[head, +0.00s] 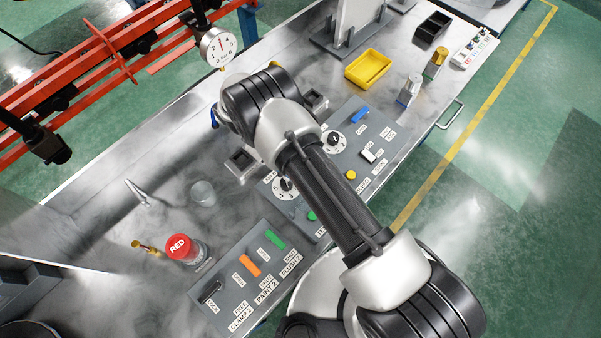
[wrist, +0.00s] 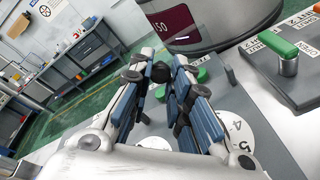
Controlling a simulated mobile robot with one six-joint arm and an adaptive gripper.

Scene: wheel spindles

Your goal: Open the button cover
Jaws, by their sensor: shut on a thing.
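A green button (wrist: 203,75) on the grey panel (wrist: 268,84) is partly hidden behind the right finger. A dial face (wrist: 234,132) with numbers lies below that finger. In the head view my arm hides the gripper and part of the control panel (head: 345,120).
A red-topped can (head: 181,248) and a clear cup (head: 203,192) stand left of the panels. A nearer panel (head: 225,290) has black, orange and green controls. A yellow bin (head: 367,67) stands at the back. Red rails (head: 100,62) run along the left.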

